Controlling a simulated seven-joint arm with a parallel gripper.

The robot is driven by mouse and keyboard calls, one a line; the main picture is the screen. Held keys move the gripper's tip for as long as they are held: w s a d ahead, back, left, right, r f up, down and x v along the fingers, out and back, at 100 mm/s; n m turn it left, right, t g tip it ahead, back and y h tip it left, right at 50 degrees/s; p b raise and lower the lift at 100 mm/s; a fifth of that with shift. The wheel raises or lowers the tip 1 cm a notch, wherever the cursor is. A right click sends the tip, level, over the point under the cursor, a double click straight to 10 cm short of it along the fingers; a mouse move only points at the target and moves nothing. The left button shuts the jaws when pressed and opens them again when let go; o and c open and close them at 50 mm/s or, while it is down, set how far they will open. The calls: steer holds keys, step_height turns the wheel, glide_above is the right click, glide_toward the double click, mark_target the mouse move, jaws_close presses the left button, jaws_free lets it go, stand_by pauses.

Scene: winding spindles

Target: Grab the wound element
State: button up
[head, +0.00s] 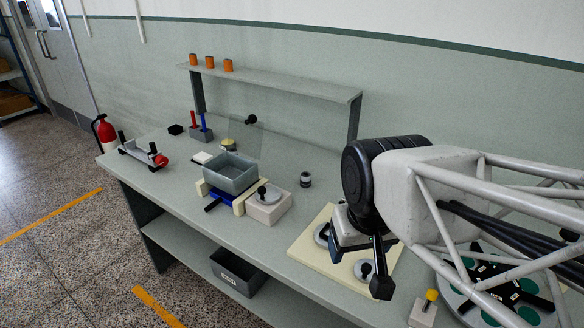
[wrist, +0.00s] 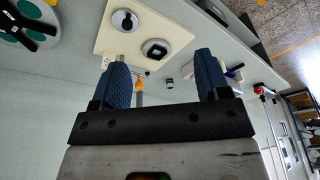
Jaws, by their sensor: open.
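A cream board (head: 300,248) lies on the bench under and beside my gripper, and it also shows in the wrist view (wrist: 108,40). It carries two grey round spindle discs. One has a black knob (wrist: 125,19); the other has a dark square piece (wrist: 157,48) on it. I cannot tell for sure which part is the wound element. In the head view one disc (head: 365,270) is clear and the other (head: 321,235) is partly hidden by my arm. My gripper (wrist: 162,65) is open, its blue pads wide apart, with nothing held between them.
A small dark cylinder (head: 306,180) stands nearby. A round plate with green spots (head: 475,310) is at right. A shelf (head: 270,82) with orange cups runs behind.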

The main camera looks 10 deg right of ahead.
steer(key=w+a+f+m+g+y, duration=0.2)
steer(key=w+m+y, duration=0.3)
steer(key=w, duration=0.9)
steer(key=m+t+y, duration=0.6)
steer(key=m+y, duration=0.1)
steer(key=m, duration=1.2)
glide_toward(302, 176)
steer(key=shift+w+a+f, duration=0.35)
steer(key=shift+w+f, duration=0.2)
steer(key=shift+w+a+f, duration=0.4)
steer(key=shift+w+f, duration=0.15)
steer(key=shift+h, duration=0.3)
steer(key=shift+x, duration=1.25)
steer(key=shift+a, duration=0.2)
steer(key=shift+x, duration=2.5)
